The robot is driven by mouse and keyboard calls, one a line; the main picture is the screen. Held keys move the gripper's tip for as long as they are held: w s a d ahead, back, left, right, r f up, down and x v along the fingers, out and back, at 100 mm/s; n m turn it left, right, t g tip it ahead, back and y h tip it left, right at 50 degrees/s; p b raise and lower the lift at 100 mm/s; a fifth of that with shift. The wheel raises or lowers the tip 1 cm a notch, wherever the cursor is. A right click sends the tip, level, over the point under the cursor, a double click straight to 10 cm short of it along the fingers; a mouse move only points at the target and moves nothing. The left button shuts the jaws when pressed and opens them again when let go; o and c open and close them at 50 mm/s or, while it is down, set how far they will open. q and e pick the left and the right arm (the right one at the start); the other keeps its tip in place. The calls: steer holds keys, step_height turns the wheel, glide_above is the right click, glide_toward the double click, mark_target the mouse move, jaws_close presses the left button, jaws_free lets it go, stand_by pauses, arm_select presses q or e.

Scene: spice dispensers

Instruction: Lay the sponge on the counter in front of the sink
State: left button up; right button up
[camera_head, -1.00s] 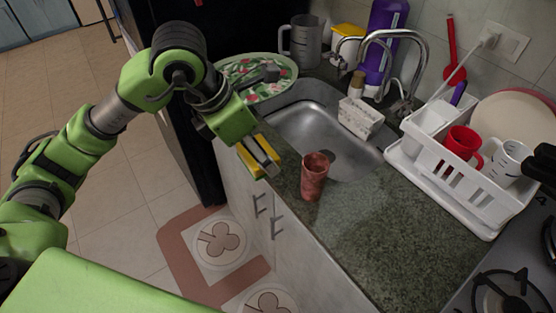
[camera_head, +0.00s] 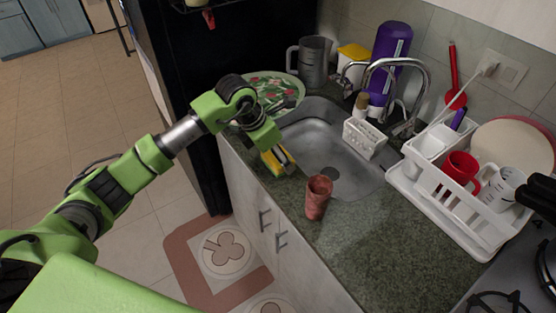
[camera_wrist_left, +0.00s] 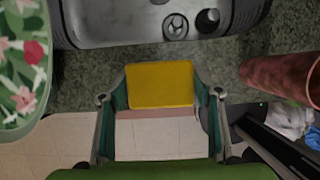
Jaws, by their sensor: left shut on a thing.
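The yellow sponge (camera_head: 272,161) is between the fingers of my left gripper (camera_head: 281,160), at the counter's front edge before the sink. In the left wrist view the sponge (camera_wrist_left: 160,85) is clamped between the two fingers, with its yellow face towards the camera. The far part of it overlaps the counter strip (camera_wrist_left: 215,70) and floor tiles show below it. I cannot tell whether it touches the counter. The sink (camera_head: 335,150) lies just behind it.
A reddish cup (camera_head: 317,198) stands on the counter right of the sponge. A floral plate (camera_head: 285,92) lies left of the sink. A white dish rack (camera_head: 455,215) stands at the right. The counter (camera_head: 390,245) is clear at the front right.

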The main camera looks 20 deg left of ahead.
mark_target(278, 163)
arm_select(q)
step_height(278, 163, down, 3)
steer(key=shift+w+f+p, duration=0.1)
steer(key=shift+p, duration=0.9)
steer(key=shift+f, duration=0.1)
steer(key=shift+f, duration=0.15)
steer(key=o, duration=0.9)
steer(key=shift+c, duration=0.2)
